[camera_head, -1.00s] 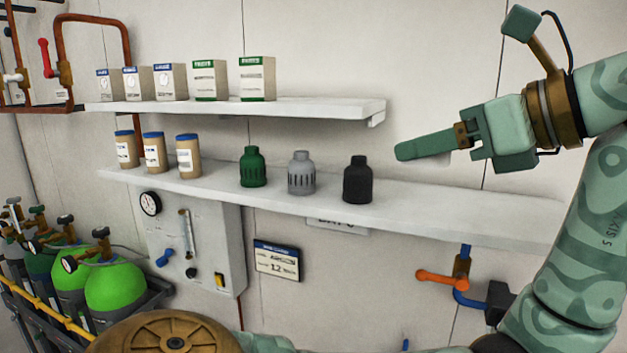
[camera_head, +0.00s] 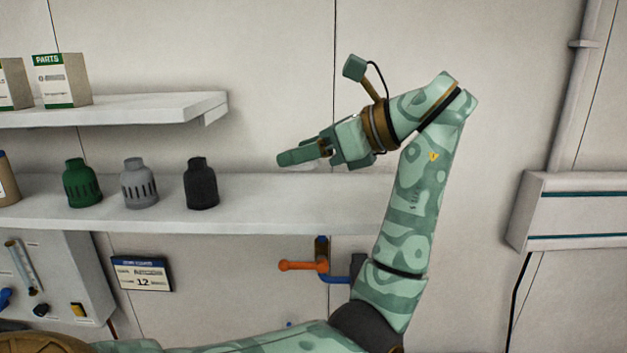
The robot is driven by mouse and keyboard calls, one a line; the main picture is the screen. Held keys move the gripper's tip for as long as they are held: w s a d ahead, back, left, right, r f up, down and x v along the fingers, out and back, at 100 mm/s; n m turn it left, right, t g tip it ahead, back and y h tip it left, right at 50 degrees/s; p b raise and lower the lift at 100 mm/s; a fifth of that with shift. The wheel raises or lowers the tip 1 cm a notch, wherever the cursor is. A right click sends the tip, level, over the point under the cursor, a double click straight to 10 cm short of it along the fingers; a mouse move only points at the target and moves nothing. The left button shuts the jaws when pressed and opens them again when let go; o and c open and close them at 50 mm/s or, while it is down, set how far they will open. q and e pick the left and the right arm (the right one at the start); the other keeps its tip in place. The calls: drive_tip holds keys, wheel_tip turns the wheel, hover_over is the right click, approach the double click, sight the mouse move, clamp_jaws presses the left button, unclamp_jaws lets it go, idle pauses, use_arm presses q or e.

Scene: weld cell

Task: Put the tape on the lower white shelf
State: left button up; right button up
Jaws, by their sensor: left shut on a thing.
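The lower white shelf (camera_head: 265,203) runs across the left and middle of the view. My left gripper (camera_head: 298,157) is in front of the wall, above the right part of this shelf, with its fingers pointing left. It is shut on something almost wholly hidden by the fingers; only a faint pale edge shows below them. I take this to be the tape, but cannot make out its shape. No other tape shows. My right gripper is not in view.
A green nozzle (camera_head: 81,184), a grey nozzle (camera_head: 139,184) and a black nozzle (camera_head: 201,184) stand on the lower shelf. The shelf is bare right of the black one. The upper shelf (camera_head: 150,109) holds boxes. An orange-handled valve (camera_head: 302,266) sits below.

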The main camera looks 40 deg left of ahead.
use_arm(q)
drive_tip(key=p, duration=0.2)
hover_over(314, 205)
drive_tip(key=s, duration=0.1)
drive_tip(key=f, duration=0.4)
drive_tip(key=shift+s+d+f, duration=0.15)
drive_tip(key=shift+d+f, duration=0.05)
drive_tip(key=shift+d, duration=0.05)
drive_tip(key=shift+w+a+f, duration=0.15)
drive_tip(key=shift+w+f, duration=0.3)
drive_tip(key=shift+f, duration=0.05)
drive_tip(key=f, duration=0.2)
drive_tip(key=f+p, duration=0.1)
drive_tip(key=shift+w+a+f, duration=0.15)
drive_tip(key=shift+w+f, duration=0.1)
drive_tip(key=shift+w, duration=0.05)
drive_tip(key=shift+f, duration=0.2)
drive_tip(key=o, duration=1)
drive_tip(key=shift+f, duration=0.1)
